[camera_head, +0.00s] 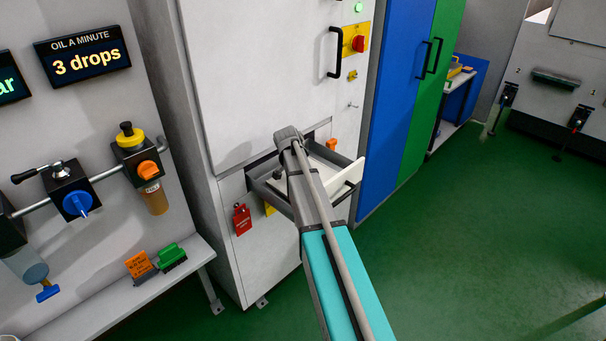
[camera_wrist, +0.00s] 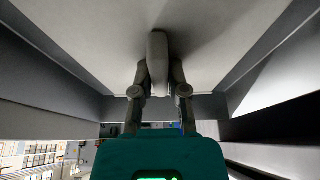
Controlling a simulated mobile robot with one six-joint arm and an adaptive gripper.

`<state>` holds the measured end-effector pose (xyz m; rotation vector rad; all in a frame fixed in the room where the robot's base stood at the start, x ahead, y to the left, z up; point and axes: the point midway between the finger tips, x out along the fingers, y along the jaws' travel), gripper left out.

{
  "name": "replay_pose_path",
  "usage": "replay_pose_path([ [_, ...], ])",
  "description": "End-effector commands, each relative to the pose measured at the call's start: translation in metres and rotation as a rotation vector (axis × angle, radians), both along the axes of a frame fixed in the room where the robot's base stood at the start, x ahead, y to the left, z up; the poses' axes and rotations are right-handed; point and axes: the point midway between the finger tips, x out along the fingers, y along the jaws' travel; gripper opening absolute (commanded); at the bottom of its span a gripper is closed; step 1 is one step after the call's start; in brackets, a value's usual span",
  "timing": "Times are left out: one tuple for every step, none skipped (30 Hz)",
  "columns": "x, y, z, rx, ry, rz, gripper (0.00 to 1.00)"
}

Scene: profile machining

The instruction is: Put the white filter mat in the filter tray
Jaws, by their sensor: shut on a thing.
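The filter tray (camera_head: 269,190) is an open drawer with grey walls, pulled out of the white cabinet. The white filter mat (camera_wrist: 85,35) is a broad pale sheet across the top of the wrist view, between grey tray walls. In the head view, white shows inside the tray on both sides of my arm. My gripper (camera_wrist: 158,50) is shut on the mat, with its fingertips close together against the white surface. Whether the mat lies flat on the tray floor cannot be told.
The white cabinet (camera_head: 250,70) rises behind the tray. A red tag (camera_head: 242,219) hangs left of it. Blue (camera_head: 397,80) and green (camera_head: 436,70) cabinet doors stand to the right. A bench (camera_head: 120,298) is at lower left.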

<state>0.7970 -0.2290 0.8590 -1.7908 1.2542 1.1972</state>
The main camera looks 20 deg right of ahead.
Motion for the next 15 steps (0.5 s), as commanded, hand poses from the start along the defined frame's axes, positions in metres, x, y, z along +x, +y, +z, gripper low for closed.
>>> replay_pose_path([
  [0.0000, -0.0002, 0.0002, 0.000, 0.000, 0.000, 0.00],
  [0.0000, -0.0002, -0.0001, 0.000, 0.000, 0.000, 0.00],
  [0.0000, -0.0003, -0.0009, 0.000, 0.000, 0.000, 0.00],
  [-0.0001, -0.0003, -0.0017, 0.000, 0.000, 0.000, 0.00],
  [-0.0001, -0.0004, -0.0026, 0.000, 0.000, 0.000, 0.00],
  [-0.0001, -0.0004, -0.0037, 0.000, 0.000, 0.000, 0.00],
  [-0.0001, -0.0004, -0.0043, 0.000, 0.000, 0.000, 0.00],
  [-0.0002, -0.0005, -0.0035, 0.000, 0.000, 0.000, 0.23],
  [-0.0001, -0.0005, -0.0031, 0.000, 0.000, 0.000, 0.30],
  [-0.0002, -0.0004, -0.0030, 0.000, 0.000, -0.001, 0.36],
  [-0.0001, -0.0005, -0.0029, 0.000, 0.000, -0.001, 0.41],
  [-0.0002, -0.0006, -0.0030, 0.000, 0.000, -0.001, 0.49],
  [-0.0002, -0.0006, -0.0030, 0.000, 0.000, -0.001, 0.53],
  [-0.0002, -0.0006, -0.0030, 0.000, 0.000, -0.001, 0.53],
  [-0.0003, -0.0007, -0.0030, 0.000, 0.000, -0.001, 0.53],
])
